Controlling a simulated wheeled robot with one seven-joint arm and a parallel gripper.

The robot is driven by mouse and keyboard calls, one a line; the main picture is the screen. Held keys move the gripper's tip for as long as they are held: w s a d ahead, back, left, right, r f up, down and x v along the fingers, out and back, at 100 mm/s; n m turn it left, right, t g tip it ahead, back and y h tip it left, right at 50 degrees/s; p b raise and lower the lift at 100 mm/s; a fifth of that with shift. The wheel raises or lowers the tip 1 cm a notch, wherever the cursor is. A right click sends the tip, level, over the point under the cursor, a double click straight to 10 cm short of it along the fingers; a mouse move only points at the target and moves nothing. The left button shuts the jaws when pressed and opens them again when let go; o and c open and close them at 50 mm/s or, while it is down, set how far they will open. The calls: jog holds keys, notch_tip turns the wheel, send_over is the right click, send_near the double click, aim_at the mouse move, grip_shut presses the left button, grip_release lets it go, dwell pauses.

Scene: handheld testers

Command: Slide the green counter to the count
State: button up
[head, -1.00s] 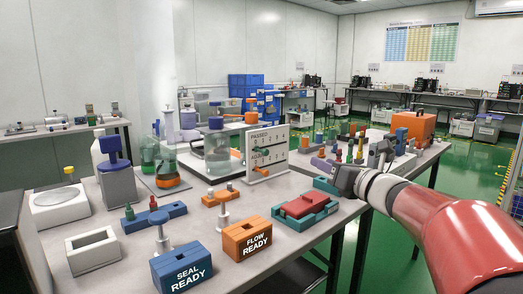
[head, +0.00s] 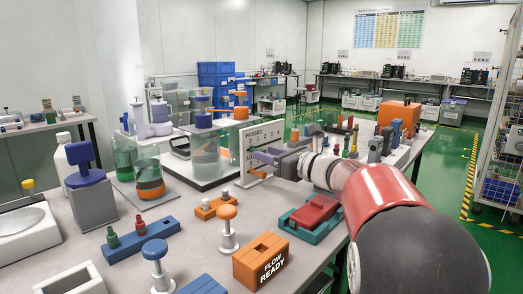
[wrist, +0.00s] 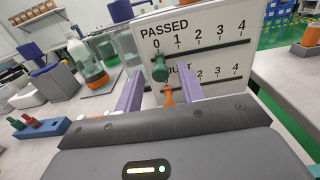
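A white counter board (wrist: 215,50) fills the upper middle of the wrist view. Its upper row reads PASSED, 0 to 4; the lower label is partly covered. The green counter (wrist: 160,68) sits on the upper row at 0. An orange counter (wrist: 168,95) sits below it near the left of the lower row. My gripper (wrist: 160,78) is open, with its purple fingers either side of the green counter; contact is not visible. In the head view my gripper (head: 268,155) is in front of the board (head: 250,134) and hides the green counter.
A red block in a teal tray (head: 313,215) lies below my arm. Several pegs and blocks (head: 385,142) stand behind my arm.

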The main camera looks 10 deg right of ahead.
jog(key=shift+x, duration=1.3)
grip_shut()
